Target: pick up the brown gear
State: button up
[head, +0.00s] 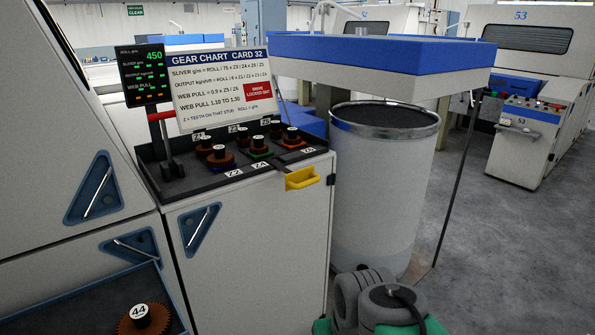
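A brown toothed gear (126,327) lies at the lower left in the head view, on a dark tray (75,300) with a blue rim. A black hub with a white cap marked 44 stands up from its middle. The bottom of the gear is cut off by the picture edge. Another brownish gear (221,163) sits among several gears on the dark top of the white cabinet. My gripper is not in view.
A large grey can (380,190) stands to the right. Grey floor (500,260) is open at the right.

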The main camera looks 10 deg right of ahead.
aim_at(292, 139)
jog(key=z, duration=1.5)
jog(key=i, duration=1.2)
jog(key=u, duration=2.7)
